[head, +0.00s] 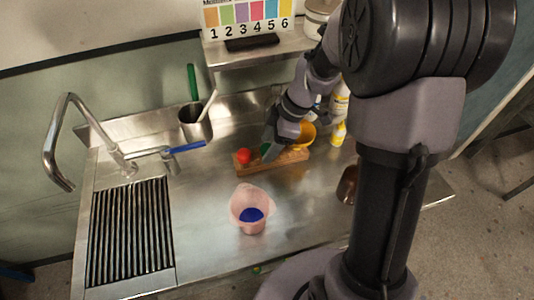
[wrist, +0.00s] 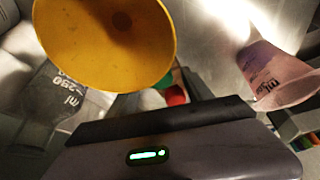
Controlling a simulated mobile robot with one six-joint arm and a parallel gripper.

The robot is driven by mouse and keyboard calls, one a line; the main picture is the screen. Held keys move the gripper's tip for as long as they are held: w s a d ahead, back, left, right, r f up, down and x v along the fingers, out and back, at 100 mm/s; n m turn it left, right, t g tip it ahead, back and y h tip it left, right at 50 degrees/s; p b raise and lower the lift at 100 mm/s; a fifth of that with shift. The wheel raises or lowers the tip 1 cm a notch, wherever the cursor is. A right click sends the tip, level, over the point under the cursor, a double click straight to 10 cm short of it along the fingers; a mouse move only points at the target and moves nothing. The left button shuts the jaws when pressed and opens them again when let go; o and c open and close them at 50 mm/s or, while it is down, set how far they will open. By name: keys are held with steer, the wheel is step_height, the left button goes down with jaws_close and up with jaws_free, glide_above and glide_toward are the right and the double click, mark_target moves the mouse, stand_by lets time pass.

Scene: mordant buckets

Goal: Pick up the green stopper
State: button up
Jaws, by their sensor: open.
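The green stopper (head: 265,148) stands on the wooden rack (head: 288,160), just right of a red stopper (head: 244,156). My gripper (head: 270,141) is open, at the rack close to the green stopper and partly in front of it in the head view. I cannot tell whether they touch. In the wrist view a small part of the green stopper (wrist: 164,80) shows beyond the gripper body, partly hidden by a yellow vessel. The red stopper (wrist: 176,96) shows beside it.
The yellow vessel (head: 306,134) is right beside my gripper and looms large in the wrist view (wrist: 105,45). Bottles (head: 340,105) stand behind it. A pink beaker with blue inside (head: 250,200) is in front. A tap (head: 110,145) and drain grid are left. Bare steel surrounds the beaker.

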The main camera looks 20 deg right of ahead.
mark_target(262, 150)
steer(key=shift+r, duration=0.15)
jaws_close()
steer(key=shift+r, duration=0.1)
steer(key=shift+r, duration=0.3)
steer(key=r+p, duration=0.2)
steer(key=r, duration=0.1)
steer(key=shift+s+d, duration=0.1)
steer(key=shift+s, duration=0.3)
steer(key=s+r+p, duration=0.1)
steer(key=s, duration=1.4)
steer(key=shift+s+d, duration=0.15)
steer(key=shift+d, duration=0.3)
steer(key=shift+r, duration=0.15)
